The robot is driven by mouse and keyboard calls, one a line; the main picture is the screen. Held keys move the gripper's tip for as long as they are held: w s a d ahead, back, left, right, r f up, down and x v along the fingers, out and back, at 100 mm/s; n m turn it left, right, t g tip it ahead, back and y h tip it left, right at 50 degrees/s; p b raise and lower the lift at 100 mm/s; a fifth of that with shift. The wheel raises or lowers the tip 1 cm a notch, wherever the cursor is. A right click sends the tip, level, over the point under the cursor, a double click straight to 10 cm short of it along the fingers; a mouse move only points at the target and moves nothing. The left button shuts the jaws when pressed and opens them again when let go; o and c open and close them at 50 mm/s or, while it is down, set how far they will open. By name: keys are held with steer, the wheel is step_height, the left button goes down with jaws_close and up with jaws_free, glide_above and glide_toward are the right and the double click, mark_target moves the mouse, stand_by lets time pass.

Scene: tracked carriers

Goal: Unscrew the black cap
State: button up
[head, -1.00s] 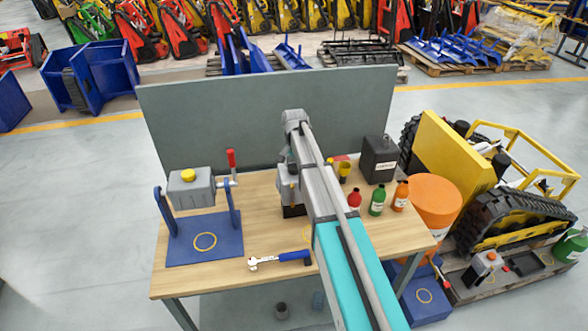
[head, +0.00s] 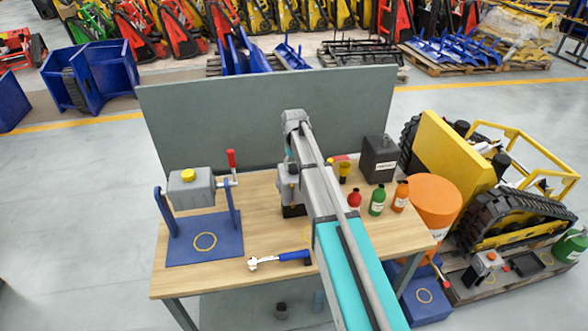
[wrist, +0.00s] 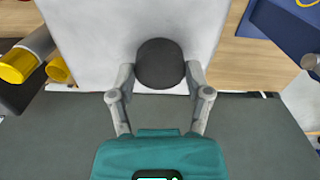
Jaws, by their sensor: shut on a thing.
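The black cap (wrist: 160,62) is a round dark disc on a light grey housing (wrist: 110,25) in the wrist view. My gripper (wrist: 160,74) has one finger on each side of the cap and is shut on it. The black cap is hidden there.
The wooden bench (head: 255,225) has a grey back panel (head: 220,120) behind it. A blue stand (head: 190,250) holds a grey box with a yellow cap (head: 188,175). A ratchet (head: 285,258) lies in front. Red, green (head: 377,202) and orange bottles stand right of my arm.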

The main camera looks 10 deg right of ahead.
steer(key=shift+s+n, duration=0.1)
steer(key=shift+n, duration=0.2)
steer(key=n, duration=0.9)
stand_by(0.5)
steer(key=o, duration=1)
